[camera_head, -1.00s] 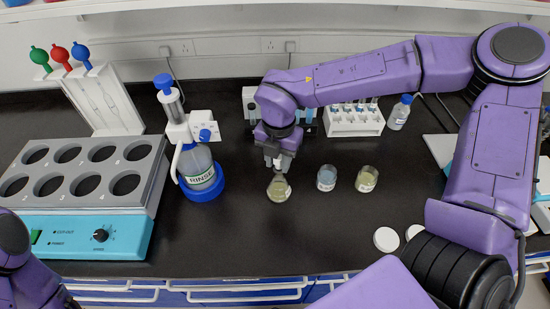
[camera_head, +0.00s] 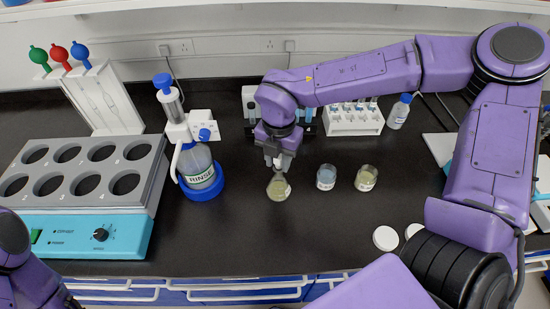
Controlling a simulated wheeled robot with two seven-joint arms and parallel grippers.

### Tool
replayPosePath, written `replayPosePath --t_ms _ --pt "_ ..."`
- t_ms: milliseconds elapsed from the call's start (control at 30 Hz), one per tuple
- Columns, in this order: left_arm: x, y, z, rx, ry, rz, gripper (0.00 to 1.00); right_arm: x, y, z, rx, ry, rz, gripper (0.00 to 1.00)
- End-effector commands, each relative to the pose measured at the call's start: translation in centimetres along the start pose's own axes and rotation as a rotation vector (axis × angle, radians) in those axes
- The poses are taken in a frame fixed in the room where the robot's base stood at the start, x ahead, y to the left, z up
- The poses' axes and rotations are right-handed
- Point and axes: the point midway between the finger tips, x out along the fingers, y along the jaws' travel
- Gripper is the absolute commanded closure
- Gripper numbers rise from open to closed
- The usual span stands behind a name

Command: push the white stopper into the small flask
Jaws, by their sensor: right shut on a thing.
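The small flask (camera_head: 278,190) stands upright on the black bench and holds a yellowish-green liquid. My right gripper (camera_head: 277,163) points down right above the flask's neck. It is shut on the white stopper (camera_head: 276,164), of which only a small white part shows between the fingers. The stopper is at the flask's mouth; I cannot tell how deep it sits. Of my left arm only a purple link shows at the lower left; its gripper is out of view.
Two beakers, one bluish (camera_head: 326,177) and one yellowish (camera_head: 366,178), stand right of the flask. A white vial rack (camera_head: 355,122) stands behind.

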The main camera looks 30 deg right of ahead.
Motion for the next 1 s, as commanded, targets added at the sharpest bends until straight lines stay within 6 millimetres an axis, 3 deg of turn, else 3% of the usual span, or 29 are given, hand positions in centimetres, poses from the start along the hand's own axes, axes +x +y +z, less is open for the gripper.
replayPosePath --t_ms 1000 --pt "1.3 0.1 0.5 0.0 0.0 0.0 0.29 1.9 0.0 0.0 0.0 0.0 0.0 0.95"
